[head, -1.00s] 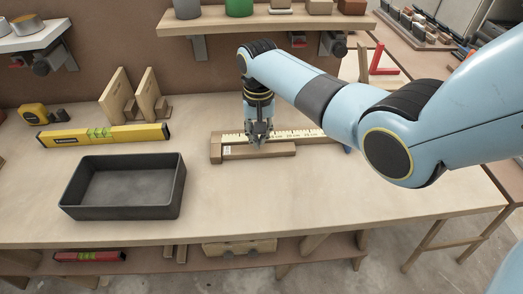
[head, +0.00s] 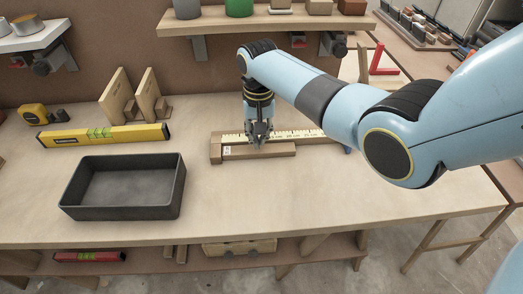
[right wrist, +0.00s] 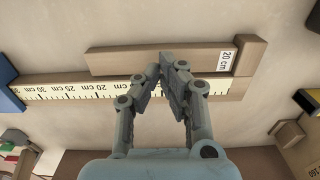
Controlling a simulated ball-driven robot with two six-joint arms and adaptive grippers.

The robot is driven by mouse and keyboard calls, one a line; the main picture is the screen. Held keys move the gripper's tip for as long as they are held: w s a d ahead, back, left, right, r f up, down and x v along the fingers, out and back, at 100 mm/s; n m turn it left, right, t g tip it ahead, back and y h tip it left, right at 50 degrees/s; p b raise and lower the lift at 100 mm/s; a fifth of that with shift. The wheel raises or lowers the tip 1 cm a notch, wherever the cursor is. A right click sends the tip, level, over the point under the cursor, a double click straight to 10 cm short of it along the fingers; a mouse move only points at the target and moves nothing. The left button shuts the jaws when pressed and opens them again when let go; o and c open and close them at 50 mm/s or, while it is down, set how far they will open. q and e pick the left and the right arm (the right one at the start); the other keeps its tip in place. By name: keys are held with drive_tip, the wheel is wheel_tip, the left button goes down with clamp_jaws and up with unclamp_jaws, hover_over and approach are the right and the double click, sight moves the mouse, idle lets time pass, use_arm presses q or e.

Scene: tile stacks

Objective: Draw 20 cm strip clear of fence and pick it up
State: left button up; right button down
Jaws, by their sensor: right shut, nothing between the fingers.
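The 20 cm strip (head: 275,152) is a brown wooden bar with a white end label, lying flat along the front of the fence. In the right wrist view the strip (right wrist: 120,61) lies beside the fence's ruler scale (right wrist: 70,93), its labelled end near the end block (right wrist: 247,66). I cannot tell whether strip and fence touch. The fence's end block (head: 215,148) also shows in the head view. My right gripper (head: 259,146) points down at the strip, fingers shut and empty; its tips (right wrist: 166,62) hide part of the strip. My left gripper is not in view.
A black open tray (head: 124,215) stands on the bench at the front left. Behind it lie a yellow spirit level (head: 100,136) and a tape measure (head: 33,113), with wooden brackets (head: 115,97) nearby. The bench in front of the strip is clear.

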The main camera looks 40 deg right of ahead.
sight(259, 152)
drive_tip(key=shift+f+b, duration=1.05)
drive_tip(key=shift+f, duration=0.55)
drive_tip(key=shift+s, duration=0.1)
drive_tip(key=shift+s+a+p, duration=0.5)
drive_tip(key=shift+s+p, duration=0.25)
drive_tip(key=shift+p, duration=0.25)
drive_tip(key=shift+s+a+p, duration=0.45)
drive_tip(key=shift+s+p, duration=0.3)
drive_tip(key=shift+s+a+p, duration=0.4)
drive_tip(key=shift+s+p, duration=0.3)
drive_tip(key=shift+p, duration=0.05)
drive_tip(key=shift+f, duration=0.1)
wheel_tip(259, 152, up, 6)
drive_tip(key=p, duration=0.6)
drive_tip(key=shift+w+p, duration=0.15)
drive_tip(key=shift+p, duration=0.25)
